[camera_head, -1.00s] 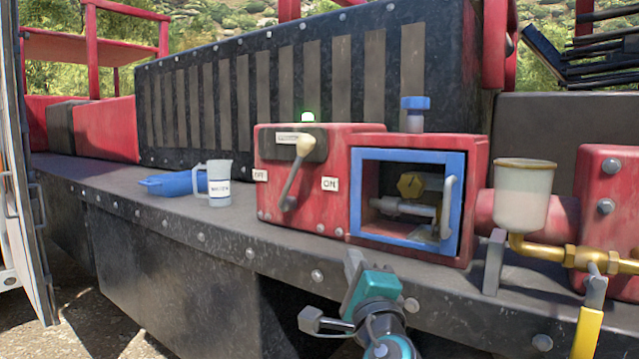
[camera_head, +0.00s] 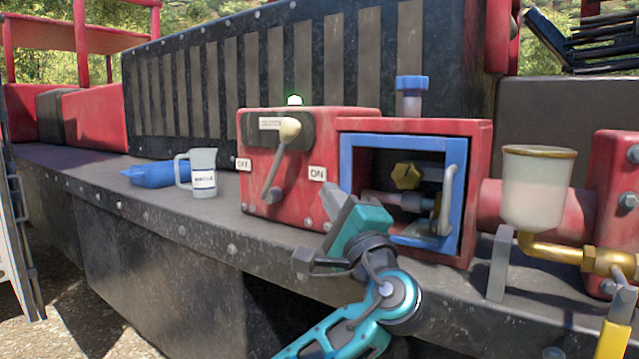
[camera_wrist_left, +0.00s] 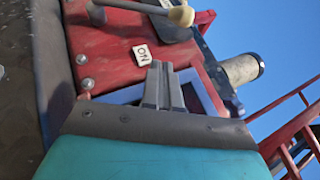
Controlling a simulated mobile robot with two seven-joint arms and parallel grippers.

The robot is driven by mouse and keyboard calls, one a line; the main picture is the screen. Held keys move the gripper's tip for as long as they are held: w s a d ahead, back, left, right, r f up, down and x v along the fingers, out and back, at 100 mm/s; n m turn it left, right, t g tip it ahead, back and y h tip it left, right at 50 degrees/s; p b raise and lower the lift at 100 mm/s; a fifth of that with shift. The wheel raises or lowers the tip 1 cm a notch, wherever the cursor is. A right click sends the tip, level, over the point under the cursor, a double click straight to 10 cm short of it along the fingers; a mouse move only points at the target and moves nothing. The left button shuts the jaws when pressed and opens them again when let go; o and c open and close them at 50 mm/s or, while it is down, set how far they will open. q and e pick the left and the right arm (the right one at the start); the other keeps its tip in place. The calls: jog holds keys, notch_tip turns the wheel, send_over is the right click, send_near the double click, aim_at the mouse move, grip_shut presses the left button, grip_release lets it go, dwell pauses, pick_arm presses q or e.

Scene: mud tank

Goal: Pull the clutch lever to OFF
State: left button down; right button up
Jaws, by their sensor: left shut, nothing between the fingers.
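The clutch lever (camera_head: 280,160) is on the front of a red box (camera_head: 255,190). Its pale round knob (camera_head: 289,130) is up and tilted right; its pivot is lower left. An OFF label (camera_head: 243,164) is left of it and an ON label (camera_head: 317,173) right. My left gripper (camera_head: 335,197) is shut and empty, just below and right of the ON label, apart from the lever. In the left wrist view its fingers (camera_wrist_left: 162,85) point toward the ON label (camera_wrist_left: 142,54), and the knob (camera_wrist_left: 181,16) shows at the top edge. My right gripper is not in view.
A blue-framed opening (camera_head: 345,150) with a valve inside is right of the lever. A white funnel cup (camera_head: 537,190) stands farther right. A measuring jug (camera_head: 201,172) and blue tray (camera_head: 147,173) sit left on the ledge, with free room between jug and box.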

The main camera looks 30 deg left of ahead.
aim_at(277, 162)
pick_arm(q)
jog(key=w+a+r+p, duration=0.1)
jog(key=w+a+r, duration=0.3)
jog(key=a, duration=0.5)
jog(key=shift+a+r, duration=0.35)
jog(key=shift+r, duration=0.25)
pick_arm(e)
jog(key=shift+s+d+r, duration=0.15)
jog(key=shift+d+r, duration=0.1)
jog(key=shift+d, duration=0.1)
pick_arm(q)
jog(key=shift+r+p, duration=0.1)
jog(key=shift+p, duration=0.25)
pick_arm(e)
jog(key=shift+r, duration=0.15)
